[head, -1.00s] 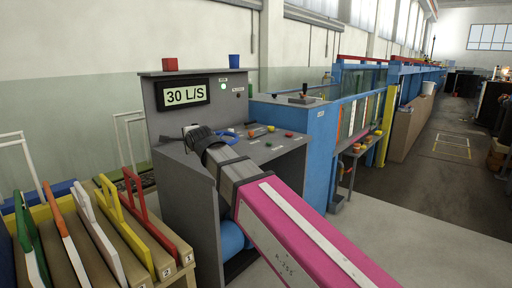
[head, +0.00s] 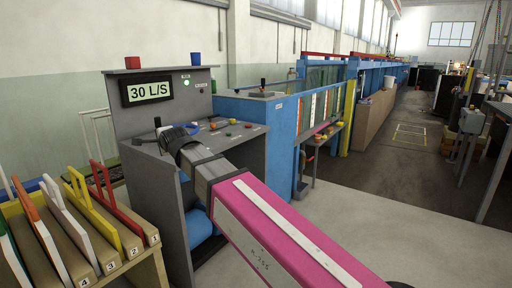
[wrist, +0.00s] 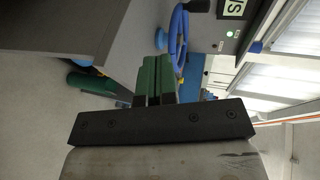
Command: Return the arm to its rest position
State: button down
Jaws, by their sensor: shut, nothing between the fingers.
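My arm, with its pink and grey links, reaches from the bottom right of the head view toward the grey control console (head: 185,85). My gripper shows in the wrist view (wrist: 156,75) with its green fingers together and nothing between them. In the head view its end is near the console's sloped panel, mostly hidden behind the wrist. A blue handwheel (wrist: 179,38) shows just beyond the fingers in the wrist view. I cannot tell the exact gap, but the fingers hold no part of it.
The console display (head: 151,90) reads 30 L/S beside a lit green lamp (head: 186,83). A rack of numbered boards with coloured handles (head: 112,215) stands at left. The blue flume (head: 255,115) runs back behind the console. Open floor (head: 400,210) lies at right.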

jog(key=w+d+f+n+g+h, duration=0.2)
jog(key=w+d+f+n+h, duration=0.1)
jog(key=d+f, duration=1.05)
jog(key=w+d+f+n+g+h, duration=0.2)
jog(key=d+f+h, duration=0.2)
jog(key=d+f, duration=0.95)
jog(key=s+d+f+n+g, duration=0.2)
jog(key=s+d+f, duration=0.2)
jog(key=d, duration=0.4)
jog(key=s+d+f+n+g+h, duration=0.1)
jog(key=s+d+f+g, duration=0.2)
jog(key=s+d+f, duration=0.2)
jog(key=s+d+f+n+g, duration=0.2)
jog(key=s+d+f, duration=0.2)
jog(key=d, duration=0.9)
notch_tip(320, 180, down, 4)
jog(key=shift+s+r+n+g, duration=0.15)
jog(key=shift+s+n+g, duration=0.1)
jog(key=shift+n+g, duration=0.05)
